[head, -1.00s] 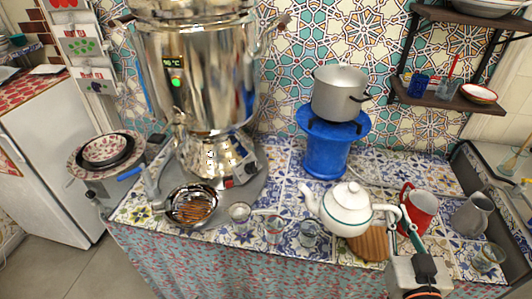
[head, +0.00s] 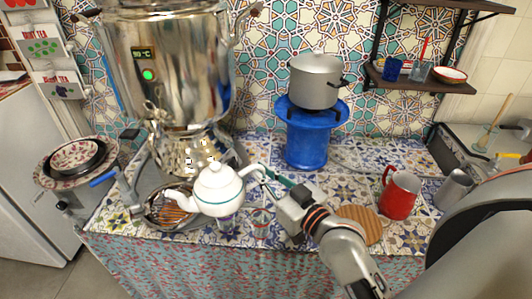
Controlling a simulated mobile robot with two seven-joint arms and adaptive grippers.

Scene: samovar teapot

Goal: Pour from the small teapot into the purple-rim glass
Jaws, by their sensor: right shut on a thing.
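The small white teapot (head: 217,192) with a green band is held up over the front of the tiled counter, lid on and roughly level. Its spout points left, over the round metal bowl with orange bars. My right gripper (head: 266,179) is shut on the teapot's handle at its right side. A small glass (head: 226,222) with a purplish tint shows just below the teapot, partly hidden by it; it looks like the purple-rim glass, but its rim is unclear. A second glass (head: 260,220) with a reddish rim stands to its right. My left gripper is out of view.
The samovar (head: 180,70) stands close behind the teapot, its tap above the metal bowl (head: 165,207). A blue stand (head: 306,145) with a grey pot (head: 315,85) is behind my gripper. A red pitcher (head: 400,196) and wooden board (head: 362,222) are at right.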

